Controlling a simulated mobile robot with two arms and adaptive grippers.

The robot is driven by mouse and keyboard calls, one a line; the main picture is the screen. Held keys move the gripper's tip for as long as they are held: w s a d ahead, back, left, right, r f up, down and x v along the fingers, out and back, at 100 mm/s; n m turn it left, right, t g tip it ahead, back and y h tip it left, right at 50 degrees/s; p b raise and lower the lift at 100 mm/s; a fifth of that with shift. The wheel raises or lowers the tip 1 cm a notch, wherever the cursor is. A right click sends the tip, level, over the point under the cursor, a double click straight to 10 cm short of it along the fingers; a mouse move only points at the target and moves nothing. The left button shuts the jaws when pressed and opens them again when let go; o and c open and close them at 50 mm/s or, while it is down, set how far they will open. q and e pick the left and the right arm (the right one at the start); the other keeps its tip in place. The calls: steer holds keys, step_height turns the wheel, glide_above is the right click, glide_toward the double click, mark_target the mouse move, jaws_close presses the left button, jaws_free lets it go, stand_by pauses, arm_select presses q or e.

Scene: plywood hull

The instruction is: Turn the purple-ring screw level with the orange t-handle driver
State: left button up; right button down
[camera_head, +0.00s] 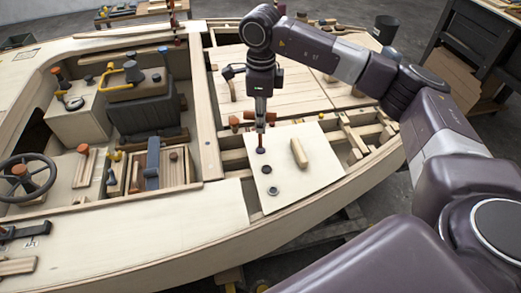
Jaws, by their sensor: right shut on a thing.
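My right gripper (260,112) points straight down over a pale plywood panel (295,178) and is shut on the orange t-handle driver (260,140). The driver stands about upright below the fingers, its lower end at the topmost of three dark round screw heads on the panel. The other two are a middle one (267,169) and a lower one (272,191). The driver covers part of the top screw, and the ring colours are too small to tell surely. My left gripper is out of view.
A light wooden block (299,153) lies on the panel to the right of the screws. Open hull framing (365,130) borders the panel on the right. To the left are a dark seat (145,112), a steering wheel (27,173) and several mushroom-shaped knobs.

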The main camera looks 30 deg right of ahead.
steer(key=n+b, duration=0.1)
steer(key=n, duration=0.3)
steer(key=shift+n, duration=0.4)
steer(key=n, duration=0.4)
steer(key=shift+w+n+b, duration=0.1)
steer(key=shift+n+b, duration=0.2)
steer(key=shift+n, duration=0.1)
steer(key=n, duration=0.3)
steer(key=shift+n+b, duration=0.35)
steer(key=shift+n, duration=0.95)
steer(key=shift+f, duration=0.15)
steer(key=shift+f+b, duration=0.3)
